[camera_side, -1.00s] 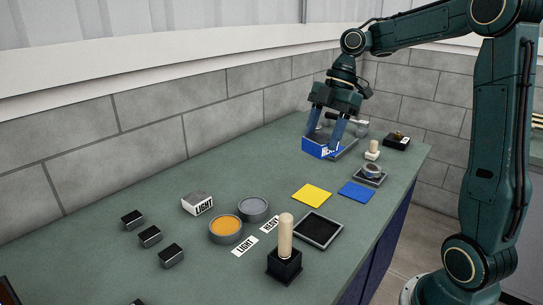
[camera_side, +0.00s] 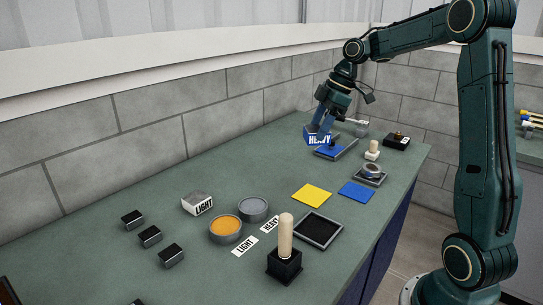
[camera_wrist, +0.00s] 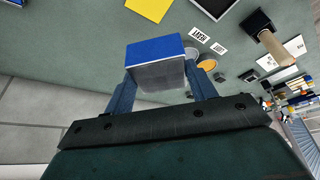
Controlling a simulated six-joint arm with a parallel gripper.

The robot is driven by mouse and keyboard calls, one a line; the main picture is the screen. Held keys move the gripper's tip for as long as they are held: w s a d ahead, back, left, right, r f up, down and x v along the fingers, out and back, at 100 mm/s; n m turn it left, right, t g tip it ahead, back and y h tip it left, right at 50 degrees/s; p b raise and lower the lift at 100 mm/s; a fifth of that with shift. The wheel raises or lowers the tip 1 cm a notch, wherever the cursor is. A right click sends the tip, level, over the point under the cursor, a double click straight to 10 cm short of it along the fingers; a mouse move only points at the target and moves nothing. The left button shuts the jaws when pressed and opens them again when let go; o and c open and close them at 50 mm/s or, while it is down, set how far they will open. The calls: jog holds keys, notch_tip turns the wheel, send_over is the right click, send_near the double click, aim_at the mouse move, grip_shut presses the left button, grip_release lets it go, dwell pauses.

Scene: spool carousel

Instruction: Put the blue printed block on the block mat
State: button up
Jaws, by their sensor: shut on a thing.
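My gripper (camera_side: 322,124) is shut on a block (camera_side: 319,140) whose face towards the side camera is blue with white "HEAVY" lettering. In the wrist view the block (camera_wrist: 155,50) shows a blue face and a grey side between the fingers (camera_wrist: 162,82). It is tilted and appears to be held just above or beside the back-left of a blue-padded tray (camera_side: 338,151); any contact is unclear. A yellow mat (camera_side: 312,195) and a blue mat (camera_side: 357,192) lie flat and empty nearer the camera. Which one is the block mat cannot be told.
A dark framed tray (camera_side: 318,230), a wooden-handled stamp (camera_side: 285,240), an orange dish (camera_side: 226,229) and a grey dish (camera_side: 253,208) stand in front. A white "LIGHT" block (camera_side: 197,203) is left. Small items crowd the right end; the bench between is mostly clear.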

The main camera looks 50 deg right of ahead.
notch_tip(320, 180, down, 17)
jog(key=shift+f, duration=0.2)
dwell(0.7)
jog(key=shift+f, duration=0.1)
jog(key=o, duration=1.2)
jog(key=shift+o, duration=0.2)
jog(key=v, duration=1.2)
jog(key=shift+a, duration=0.1)
